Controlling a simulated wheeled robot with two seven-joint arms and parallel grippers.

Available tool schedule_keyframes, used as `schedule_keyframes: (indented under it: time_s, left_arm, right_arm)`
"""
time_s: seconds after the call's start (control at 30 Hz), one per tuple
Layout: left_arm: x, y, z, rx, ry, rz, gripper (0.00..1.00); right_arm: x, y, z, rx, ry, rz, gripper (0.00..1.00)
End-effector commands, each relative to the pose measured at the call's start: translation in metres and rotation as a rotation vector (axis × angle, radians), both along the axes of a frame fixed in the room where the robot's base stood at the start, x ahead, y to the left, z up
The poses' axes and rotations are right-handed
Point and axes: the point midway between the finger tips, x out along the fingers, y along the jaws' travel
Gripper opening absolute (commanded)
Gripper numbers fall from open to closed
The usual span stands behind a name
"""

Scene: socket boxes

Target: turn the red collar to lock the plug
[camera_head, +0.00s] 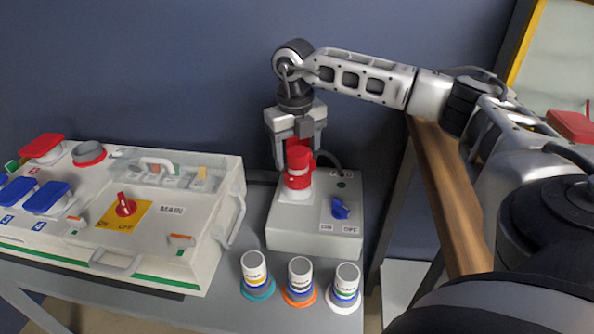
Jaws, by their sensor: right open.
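The red collar (297,181) sits low on a red plug (299,155) that stands upright in a socket on the small grey box (290,240). A pale band shows between the collar and the upper part of the plug. A dark cable leaves the plug toward the back right. My right gripper (294,160) comes down from above, open, with its fingers around the top of the plug. Whether the fingers touch it I cannot tell. My left gripper is not in view.
A blue ON/OFF switch (340,208) is on the small box. A large socket box (200,225) with a red MAIN switch (124,205) stands at left. Several labelled cylinders, including one on an orange base (300,277), stand in front. A wooden beam (446,200) is at right.

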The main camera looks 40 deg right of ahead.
Motion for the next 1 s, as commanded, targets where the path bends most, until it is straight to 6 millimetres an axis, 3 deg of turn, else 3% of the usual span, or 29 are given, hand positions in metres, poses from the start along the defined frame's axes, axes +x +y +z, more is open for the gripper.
schedule_keyframes:
  time_s: [0.1, 0.23, 0.63, 0.73, 0.77, 1.0]
  left_arm:
    - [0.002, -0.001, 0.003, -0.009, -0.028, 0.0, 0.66]
    - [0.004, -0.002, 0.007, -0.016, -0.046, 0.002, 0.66]
    - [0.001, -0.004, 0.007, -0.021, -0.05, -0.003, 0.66]
    - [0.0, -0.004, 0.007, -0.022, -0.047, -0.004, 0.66]
    - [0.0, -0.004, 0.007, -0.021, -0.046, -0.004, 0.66]
    - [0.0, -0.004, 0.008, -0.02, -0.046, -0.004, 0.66]
  right_arm:
    - [0.0, 0.0, -0.022, 0.0, 0.001, 0.0, 0.63]
    - [0.0, -0.001, -0.034, 0.002, 0.0, 0.001, 0.63]
    - [0.0, -0.001, -0.04, 0.002, -0.001, 0.001, 0.63]
    - [0.0, -0.001, -0.04, 0.002, -0.001, 0.001, 0.36]
    - [0.0, 0.0, -0.04, 0.002, -0.001, 0.001, 0.31]
    - [0.0, 0.0, -0.039, 0.002, -0.001, -0.01, 0.31]
